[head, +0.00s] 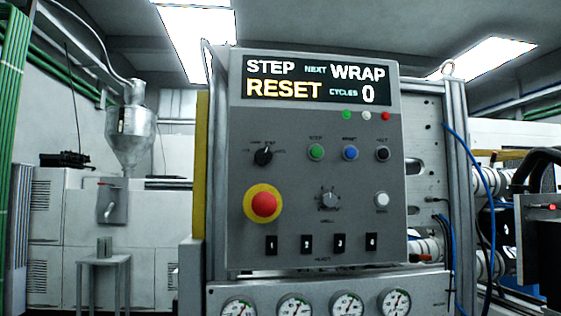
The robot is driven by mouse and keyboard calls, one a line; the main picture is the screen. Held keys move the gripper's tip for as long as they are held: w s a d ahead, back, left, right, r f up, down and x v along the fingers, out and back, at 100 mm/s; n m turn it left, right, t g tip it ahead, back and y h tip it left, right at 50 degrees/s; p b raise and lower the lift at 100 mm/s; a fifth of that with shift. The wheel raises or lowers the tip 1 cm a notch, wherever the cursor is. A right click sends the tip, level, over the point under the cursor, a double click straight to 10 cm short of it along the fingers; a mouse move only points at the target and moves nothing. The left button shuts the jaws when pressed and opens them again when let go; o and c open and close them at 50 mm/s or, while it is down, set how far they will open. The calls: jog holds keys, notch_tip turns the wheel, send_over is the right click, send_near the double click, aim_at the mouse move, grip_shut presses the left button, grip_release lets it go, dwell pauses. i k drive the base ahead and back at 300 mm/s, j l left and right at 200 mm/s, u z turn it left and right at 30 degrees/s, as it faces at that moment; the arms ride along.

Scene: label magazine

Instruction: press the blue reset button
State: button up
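The blue reset button (350,153) is a small round push button on the grey control panel (300,180). It sits in the upper button row, between a green button (316,152) on its left and a black button (382,154) on its right. Small lettering above it is hard to read. Nothing covers it. The display (317,80) at the panel's top reads STEP, NEXT WRAP, RESET and CYCLES 0. My gripper does not show in the head view.
A red emergency stop (264,205) on a yellow ring sits lower left on the panel. A black selector knob (263,156), a grey dial (329,199), a white button (381,199) and several numbered switches share the panel. Gauges (294,308) lie below. Dark equipment (540,240) stands at right.

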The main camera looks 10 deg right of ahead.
aim_at(351, 152)
jog(key=j+z, duration=0.15)
jog(key=z, duration=2.1)
jog(key=k+l, duration=0.1)
jog(key=k, duration=1.2)
